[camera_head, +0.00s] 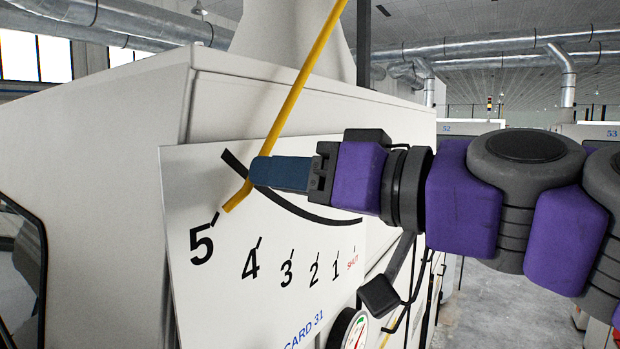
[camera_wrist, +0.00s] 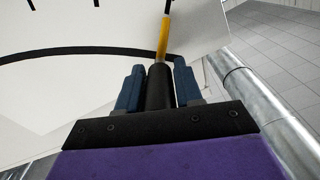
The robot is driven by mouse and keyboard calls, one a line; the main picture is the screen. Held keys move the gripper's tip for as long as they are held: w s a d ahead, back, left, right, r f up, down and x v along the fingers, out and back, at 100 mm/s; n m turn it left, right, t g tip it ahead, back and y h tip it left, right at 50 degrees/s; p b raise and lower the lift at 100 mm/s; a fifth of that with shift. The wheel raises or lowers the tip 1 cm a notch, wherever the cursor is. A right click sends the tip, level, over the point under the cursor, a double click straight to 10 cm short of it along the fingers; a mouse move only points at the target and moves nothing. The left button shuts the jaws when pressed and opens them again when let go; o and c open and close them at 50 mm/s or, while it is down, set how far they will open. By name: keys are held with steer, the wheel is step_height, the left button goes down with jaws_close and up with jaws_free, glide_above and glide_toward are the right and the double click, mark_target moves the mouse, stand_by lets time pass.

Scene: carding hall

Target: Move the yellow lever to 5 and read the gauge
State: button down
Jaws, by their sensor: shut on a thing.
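The yellow lever (camera_head: 296,88) slants from the top of the head view down to the white scale plate (camera_head: 300,240), marked 5, 4, 3, 2, 1 and SHUT. Its lower tip lies close to the tick of 5, slightly to its right. My gripper (camera_head: 258,172) reaches in from the right, its blue fingers at the lever. In the wrist view the fingers (camera_wrist: 158,85) are shut on a black grip (camera_wrist: 158,88) that meets the yellow lever (camera_wrist: 163,40). The gauge (camera_head: 350,332) is cut off by the bottom edge; its reading cannot be told.
The plate is on a large white machine cabinet (camera_head: 120,140), labelled CARD 31. A black-framed opening (camera_head: 40,250) is at the left edge. More machines, numbered 52 (camera_head: 447,129) and 53, stand behind my arm. Grey floor (camera_head: 490,310) is free at lower right.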

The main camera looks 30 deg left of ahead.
steer(key=shift+s+d+r, duration=0.15)
steer(key=shift+s+r, duration=0.05)
steer(key=shift+r, duration=0.45)
steer(key=c, duration=1.1)
jaws_free()
steer(key=shift+c, duration=0.2)
steer(key=o, duration=0.4)
steer(key=shift+s+f, duration=0.15)
steer(key=shift+s, duration=0.1)
steer(key=shift+f, duration=0.1)
steer(key=shift+d+f, duration=0.1)
steer(key=shift+d, duration=0.35)
steer(key=d+b, duration=0.1)
steer(key=d, duration=1)
steer(key=s+d+b, duration=0.1)
steer(key=d, duration=0.4)
steer(key=shift+s+d+b, duration=0.1)
steer(key=shift+d+b, duration=0.05)
steer(key=shift+b, duration=0.15)
